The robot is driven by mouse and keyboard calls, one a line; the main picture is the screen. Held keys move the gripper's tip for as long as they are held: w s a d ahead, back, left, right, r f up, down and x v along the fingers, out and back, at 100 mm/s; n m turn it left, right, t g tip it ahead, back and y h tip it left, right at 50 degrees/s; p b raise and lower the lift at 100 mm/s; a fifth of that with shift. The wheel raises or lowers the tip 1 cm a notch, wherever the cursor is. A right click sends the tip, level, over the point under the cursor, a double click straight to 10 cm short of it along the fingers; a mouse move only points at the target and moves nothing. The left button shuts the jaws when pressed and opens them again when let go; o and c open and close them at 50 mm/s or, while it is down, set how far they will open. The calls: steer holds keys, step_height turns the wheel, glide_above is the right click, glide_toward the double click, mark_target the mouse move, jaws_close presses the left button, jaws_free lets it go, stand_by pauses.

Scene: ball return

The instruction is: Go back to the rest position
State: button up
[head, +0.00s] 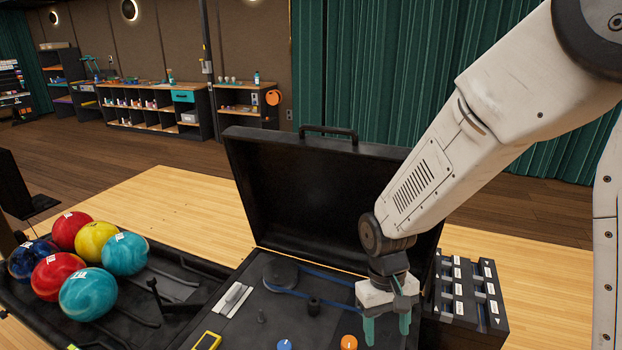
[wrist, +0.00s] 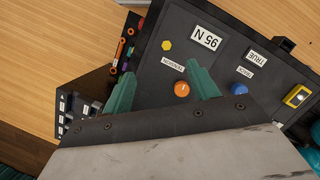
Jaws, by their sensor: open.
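My gripper (head: 387,326) is open and empty, pointing down over the right part of an open black case. Its two green fingers also show in the wrist view (wrist: 163,88), spread apart with an orange knob (wrist: 182,89) seen between them. The same orange knob (head: 349,342) shows just left of the fingers in the head view. A blue knob (head: 284,344) lies further left on the panel. I cannot tell whether a finger touches the panel. My arm reaches in from the upper right.
The case's raised lid (head: 300,190) stands behind my gripper. A labelled black rack (head: 470,290) is close on the right. Several bowling balls (head: 88,293) sit on a black ball return at left. A belt and pulley (head: 281,274) lie inside the case. Open space is above.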

steer(key=s+d+r+m+t, duration=0.1)
steer(key=s+d+r, duration=0.2)
steer(key=s+r, duration=0.2)
steer(key=s+d+r+m+t, duration=0.1)
steer(key=s+d+r, duration=0.3)
steer(key=r, duration=0.5)
steer(key=s+d+r+m+t+y, duration=0.1)
steer(key=s+d+r+t, duration=0.1)
steer(key=s+d+r, duration=0.2)
steer(key=s+r, duration=0.3)
steer(key=r, duration=0.1)
steer(key=shift+d, duration=0.25)
stand_by(1.1)
